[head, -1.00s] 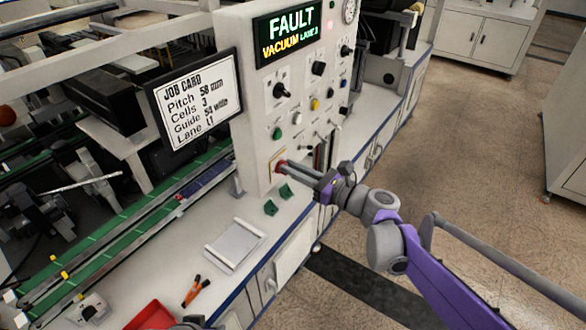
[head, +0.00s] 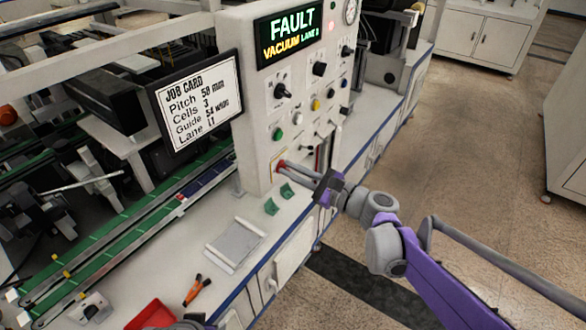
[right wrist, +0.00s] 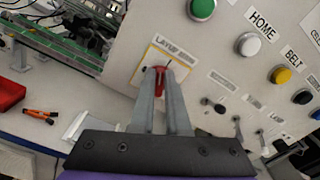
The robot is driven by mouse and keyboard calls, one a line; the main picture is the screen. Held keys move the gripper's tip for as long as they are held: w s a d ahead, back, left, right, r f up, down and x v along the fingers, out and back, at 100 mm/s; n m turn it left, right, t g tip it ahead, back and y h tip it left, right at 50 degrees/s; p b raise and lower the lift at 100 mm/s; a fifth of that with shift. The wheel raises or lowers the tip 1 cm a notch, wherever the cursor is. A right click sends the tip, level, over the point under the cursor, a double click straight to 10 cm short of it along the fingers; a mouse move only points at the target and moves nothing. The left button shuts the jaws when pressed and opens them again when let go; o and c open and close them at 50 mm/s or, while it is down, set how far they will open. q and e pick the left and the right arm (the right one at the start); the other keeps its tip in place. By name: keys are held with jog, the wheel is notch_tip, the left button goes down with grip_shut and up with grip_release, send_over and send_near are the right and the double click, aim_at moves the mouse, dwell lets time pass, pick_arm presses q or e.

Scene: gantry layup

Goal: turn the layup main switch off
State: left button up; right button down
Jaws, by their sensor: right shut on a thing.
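The layup main switch is a red handle (right wrist: 159,80) on a white plate with a yellow border (right wrist: 146,66), on the lower part of the light control panel (right wrist: 190,60). The plate's label is partly readable in the right wrist view. My right gripper (head: 284,165) is at the switch, and its two fingers are shut on the red handle, which sits between the fingertips in the right wrist view. The fingers partly hide the handle and plate in the head view. My left gripper is not clearly visible.
The panel's display (head: 289,33) reads FAULT, VACUUM. Green (right wrist: 202,8), white (right wrist: 248,45) and yellow (right wrist: 281,75) buttons sit near the switch. A job card screen (head: 196,100) stands left. Small green blocks (head: 272,206) and a pale tray (head: 235,244) lie on the counter below.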

jog(key=n, duration=0.4)
jog(key=n+p, duration=0.1)
jog(key=n, duration=0.3)
jog(key=f+n, duration=0.1)
jog(key=n, duration=0.3)
jog(key=shift+s+a+n, duration=0.2)
jog(key=shift+s+n, duration=0.05)
jog(key=shift+n, duration=0.15)
dwell(0.3)
jog(key=c, duration=0.9)
grip_release()
jog(key=v, duration=1.1)
